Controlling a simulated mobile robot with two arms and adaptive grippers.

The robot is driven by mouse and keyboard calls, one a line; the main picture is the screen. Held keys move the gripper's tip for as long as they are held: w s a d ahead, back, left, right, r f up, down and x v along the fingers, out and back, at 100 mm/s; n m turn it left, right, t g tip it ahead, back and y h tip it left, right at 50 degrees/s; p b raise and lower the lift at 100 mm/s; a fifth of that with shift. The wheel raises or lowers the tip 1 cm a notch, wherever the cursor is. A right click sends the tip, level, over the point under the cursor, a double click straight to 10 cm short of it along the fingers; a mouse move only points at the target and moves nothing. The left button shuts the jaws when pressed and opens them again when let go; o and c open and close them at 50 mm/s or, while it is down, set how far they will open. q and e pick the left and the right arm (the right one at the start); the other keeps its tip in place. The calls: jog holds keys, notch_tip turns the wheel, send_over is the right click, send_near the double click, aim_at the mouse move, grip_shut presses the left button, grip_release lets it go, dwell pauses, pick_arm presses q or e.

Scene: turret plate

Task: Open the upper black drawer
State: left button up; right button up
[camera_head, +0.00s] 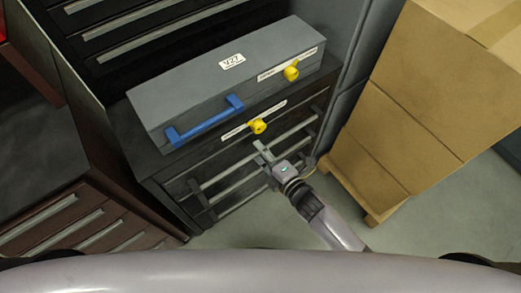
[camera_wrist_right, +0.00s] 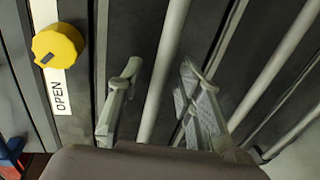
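The black drawer cabinet (camera_head: 170,190) stands under a grey case, with several long grey bar handles across its front. The upper drawer's bar handle (camera_head: 225,172) is the topmost one. My right gripper (camera_head: 263,150) is at this handle, near the middle of the cabinet front. In the right wrist view, the upper handle (camera_wrist_right: 167,65) runs between the two open fingers of my right gripper (camera_wrist_right: 159,75), with gaps visible beside it. The drawer appears shut. My left gripper is not in view.
Cardboard boxes (camera_head: 430,90) on a pallet stand at right. A dark red cabinet (camera_head: 75,215) is at left. Some floor (camera_head: 430,215) is clear in front.

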jog(key=shift+w+a+f, duration=0.1)
jog(key=shift+w+a, duration=0.15)
jog(key=shift+w, duration=0.05)
jog(key=shift+c, duration=0.2)
grip_shut()
dwell(0.6)
